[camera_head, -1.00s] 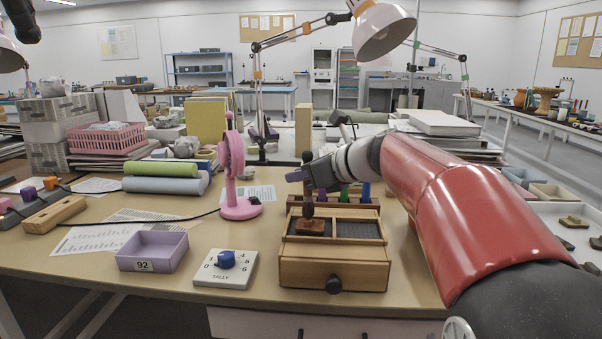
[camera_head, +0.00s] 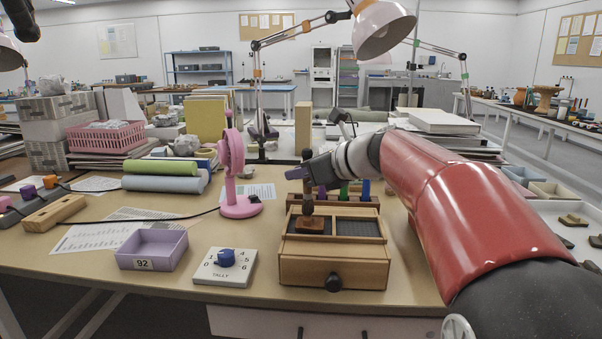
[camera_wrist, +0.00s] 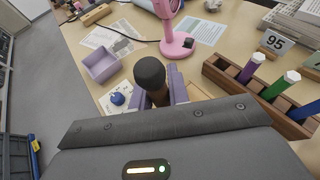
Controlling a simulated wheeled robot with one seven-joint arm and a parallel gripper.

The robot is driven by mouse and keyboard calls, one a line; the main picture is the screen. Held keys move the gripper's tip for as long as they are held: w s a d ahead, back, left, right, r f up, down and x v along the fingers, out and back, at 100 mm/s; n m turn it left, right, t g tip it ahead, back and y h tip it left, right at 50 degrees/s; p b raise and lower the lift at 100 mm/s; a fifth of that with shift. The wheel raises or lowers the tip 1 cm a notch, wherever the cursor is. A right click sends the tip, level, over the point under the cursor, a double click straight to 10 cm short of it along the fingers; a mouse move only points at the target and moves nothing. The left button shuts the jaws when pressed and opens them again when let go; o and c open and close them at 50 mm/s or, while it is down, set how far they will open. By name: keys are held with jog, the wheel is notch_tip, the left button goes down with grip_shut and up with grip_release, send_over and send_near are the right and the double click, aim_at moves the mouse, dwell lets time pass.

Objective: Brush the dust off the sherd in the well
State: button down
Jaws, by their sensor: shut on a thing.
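My gripper (camera_head: 317,172) is shut on an upright dark brush (camera_head: 308,200), held by its handle. In the wrist view the brush (camera_wrist: 150,75) stands between the two jaws (camera_wrist: 158,96) with its round dark top toward the camera. In the head view its lower end is at or just above a brown sherd (camera_head: 310,224). I cannot tell whether it touches. The sherd lies in the left well of a wooden box (camera_head: 334,268) with a dark knob at the front. Dust on the sherd is too small to make out. The wrist view hides the sherd behind my gripper.
A rack (camera_head: 376,199) with coloured handles stands just behind the box. A pink fan (camera_head: 236,175) stands to the left. A purple tray (camera_head: 152,249) and a tally dial (camera_head: 224,268) sit at the front left. A lamp (camera_head: 383,30) hangs above.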

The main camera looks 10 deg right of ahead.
jog(key=shift+a+r, duration=0.1)
jog(key=shift+r, duration=2.8)
jog(key=shift+r, duration=0.15)
jog(key=shift+s+r, duration=0.1)
jog(key=shift+r, duration=1.25)
